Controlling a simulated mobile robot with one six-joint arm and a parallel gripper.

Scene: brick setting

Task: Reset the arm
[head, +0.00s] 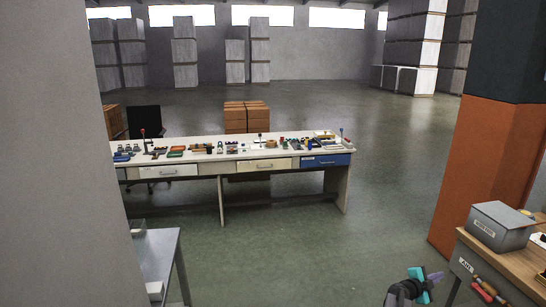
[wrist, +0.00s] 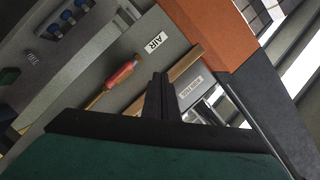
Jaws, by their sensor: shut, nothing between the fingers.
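My gripper (head: 432,274) shows at the lower right of the head view, with teal and purple parts, in front of the left end of a wooden-topped bench (head: 512,265). In the wrist view my gripper (wrist: 158,92) appears as two dark fingers close together, with nothing between them. Beyond them are a grey panel with an "AIR" label (wrist: 155,42) and a screwdriver with a red and yellow handle (wrist: 121,72). The same screwdriver (head: 487,290) shows on the bench's front in the head view. The arm behind the gripper is mostly out of view.
A grey lidded box (head: 500,226) stands on the bench, near an orange and dark pillar (head: 495,170). A long worktable (head: 215,152) with many small items stands at mid-left. A grey table (head: 158,252) is at lower left. The floor between is clear.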

